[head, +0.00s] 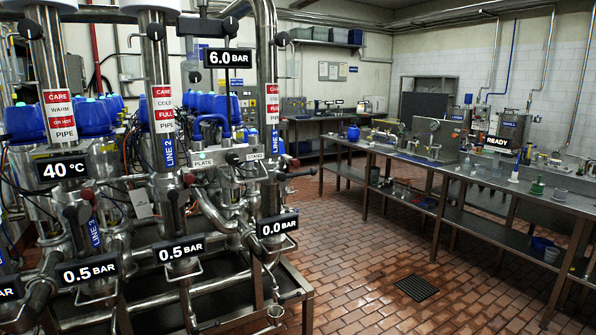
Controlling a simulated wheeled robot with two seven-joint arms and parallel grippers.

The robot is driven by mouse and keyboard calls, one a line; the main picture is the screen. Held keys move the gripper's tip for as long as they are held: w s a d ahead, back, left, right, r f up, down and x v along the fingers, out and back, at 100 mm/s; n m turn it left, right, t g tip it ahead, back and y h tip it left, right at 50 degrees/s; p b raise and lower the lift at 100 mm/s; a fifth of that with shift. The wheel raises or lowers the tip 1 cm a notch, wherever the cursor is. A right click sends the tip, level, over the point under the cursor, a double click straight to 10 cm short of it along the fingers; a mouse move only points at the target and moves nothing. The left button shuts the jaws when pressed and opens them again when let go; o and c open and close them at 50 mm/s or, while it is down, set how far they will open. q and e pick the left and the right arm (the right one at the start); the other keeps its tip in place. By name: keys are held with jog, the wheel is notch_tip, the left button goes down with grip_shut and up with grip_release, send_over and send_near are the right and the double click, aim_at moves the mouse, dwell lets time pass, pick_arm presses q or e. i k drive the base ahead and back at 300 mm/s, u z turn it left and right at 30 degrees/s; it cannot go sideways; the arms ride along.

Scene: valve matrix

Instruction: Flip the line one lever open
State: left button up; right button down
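The line one pipe (268,100) stands upright in the right part of the valve matrix, with a blue "LINE 1" label (275,140). Below the label, a black lever (298,174) sticks out to the right, roughly level and across the pipe. A small dark red knob (293,163) shows just above it. The display (277,225) below reads 0.0 BAR. Neither of my grippers shows in the head view, so nothing is seen touching the lever.
Line 2 (169,152) and line 3 (94,233) pipes stand to the left, with displays reading 0.5 BAR. "PLATE" (202,161) and "STAND" (255,156) tags sit beside line one. Tiled floor (350,265) is clear to the right, up to a long metal bench (480,180).

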aim_at(282, 177)
jog(key=u, duration=0.3)
jog(key=i, duration=1.1)
jog(key=z, duration=0.05)
